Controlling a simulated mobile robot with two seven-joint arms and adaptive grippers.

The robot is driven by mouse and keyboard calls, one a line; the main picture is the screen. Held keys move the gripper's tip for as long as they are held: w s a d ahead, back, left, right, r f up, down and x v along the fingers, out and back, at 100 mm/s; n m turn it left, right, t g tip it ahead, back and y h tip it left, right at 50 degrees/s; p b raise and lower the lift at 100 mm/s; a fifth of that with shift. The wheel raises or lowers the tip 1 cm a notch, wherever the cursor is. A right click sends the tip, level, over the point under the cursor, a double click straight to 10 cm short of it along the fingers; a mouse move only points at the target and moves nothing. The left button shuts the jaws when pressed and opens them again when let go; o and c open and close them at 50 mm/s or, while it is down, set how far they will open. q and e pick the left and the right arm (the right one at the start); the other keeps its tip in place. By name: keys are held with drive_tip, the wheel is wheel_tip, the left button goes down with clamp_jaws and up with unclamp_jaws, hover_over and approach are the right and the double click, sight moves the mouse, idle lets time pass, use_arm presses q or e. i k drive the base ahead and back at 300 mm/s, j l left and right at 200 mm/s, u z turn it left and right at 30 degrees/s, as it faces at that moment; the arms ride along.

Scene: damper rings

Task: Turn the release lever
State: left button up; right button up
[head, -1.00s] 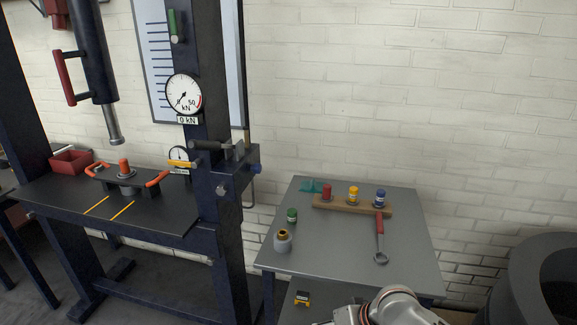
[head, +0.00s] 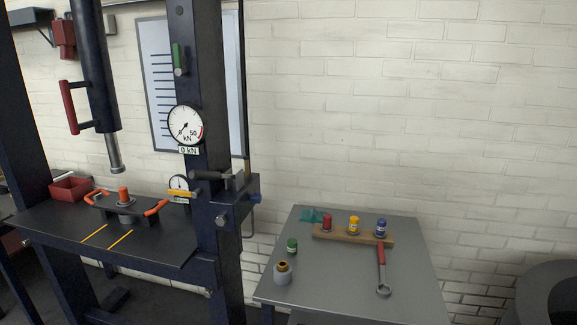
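A press frame stands at the left. A short green-handled lever (head: 178,57) is on its upright column, above the round white gauge (head: 185,125); its green grip points up. A dark horizontal lever (head: 207,175) sits lower on the column, beside a block with a yellow tag (head: 182,193). A long red handle (head: 69,107) is fixed to the press cylinder (head: 94,70). No label shows which of these is the release lever. Neither of my grippers is in the head view.
On the press bed (head: 150,240), a dark plate with orange handles (head: 156,207) holds a red-topped part (head: 123,194). A grey table (head: 340,285) at right bears a wooden rack (head: 352,236), coloured bottles and a red-handled wrench (head: 381,265). A dark round bin (head: 548,295) stands right.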

sight(197, 192)
drive_tip(key=j+z, duration=0.15)
drive_tip(key=z, duration=0.25)
drive_tip(key=j+z, duration=0.15)
drive_tip(key=z, duration=0.25)
drive_tip(key=j+z, duration=0.15)
drive_tip(key=z, duration=0.2)
drive_tip(key=k+j+z, duration=0.2)
drive_tip(key=j+z, duration=0.2)
drive_tip(key=j, duration=0.2)
drive_tip(key=k+j+z, duration=0.35)
drive_tip(key=k+j, duration=0.15)
drive_tip(key=j, duration=0.15)
drive_tip(key=k+j+z, duration=0.15)
drive_tip(key=j, duration=0.25)
drive_tip(key=k, duration=0.1)
